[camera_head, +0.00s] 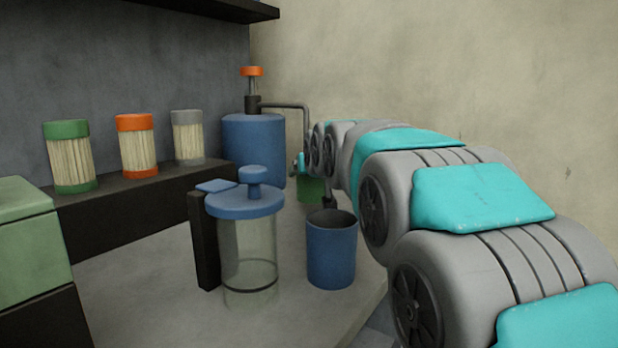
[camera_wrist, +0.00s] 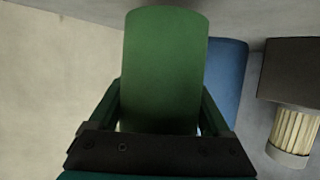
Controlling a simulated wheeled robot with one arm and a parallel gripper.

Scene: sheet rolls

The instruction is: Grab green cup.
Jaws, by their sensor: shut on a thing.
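The green cup (camera_wrist: 163,65) fills the middle of the wrist view, between the two fingers of my gripper (camera_wrist: 160,108). My gripper is shut on it, one finger along each side. In the head view only a small part of the green cup (camera_head: 311,189) shows, behind my arm and behind the blue cup. The gripper itself is mostly hidden there by my arm links. I cannot tell whether the cup touches the counter.
A blue cup (camera_head: 331,252) stands in front of the green cup, close to my arm. A clear jar with a blue lid (camera_head: 245,207) stands left of it. A blue pump canister (camera_head: 254,150) stands behind. Several stick holders line a dark ledge (camera_head: 130,209) at left.

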